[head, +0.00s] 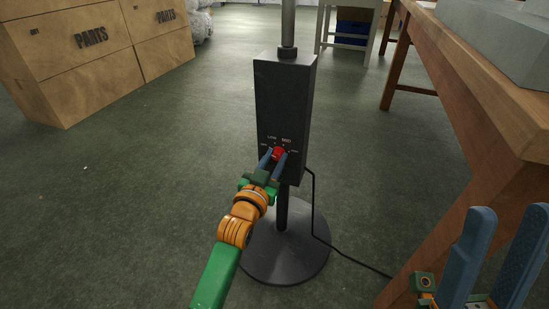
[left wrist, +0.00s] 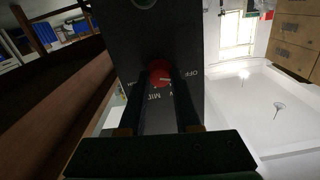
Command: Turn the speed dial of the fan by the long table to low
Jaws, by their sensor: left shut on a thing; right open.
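The fan's dark control box (head: 284,105) stands on its pole above a round black base (head: 285,250). A small red speed dial (head: 277,153) is low on its front, with white labels around it; LOW and MID read above it. My left gripper (head: 273,155) is shut on the dial, one blue finger on each side. In the left wrist view the red dial (left wrist: 159,71) sits between the fingertips, upside down. A short white mark on it points roughly toward the OFF and LOW side; the exact setting is unclear. My right gripper (head: 508,212) is open and empty.
The long wooden table (head: 480,75) is at the right, its leg close to my right gripper. A black cable (head: 314,205) runs from the box to the floor. The floor left of the fan is clear.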

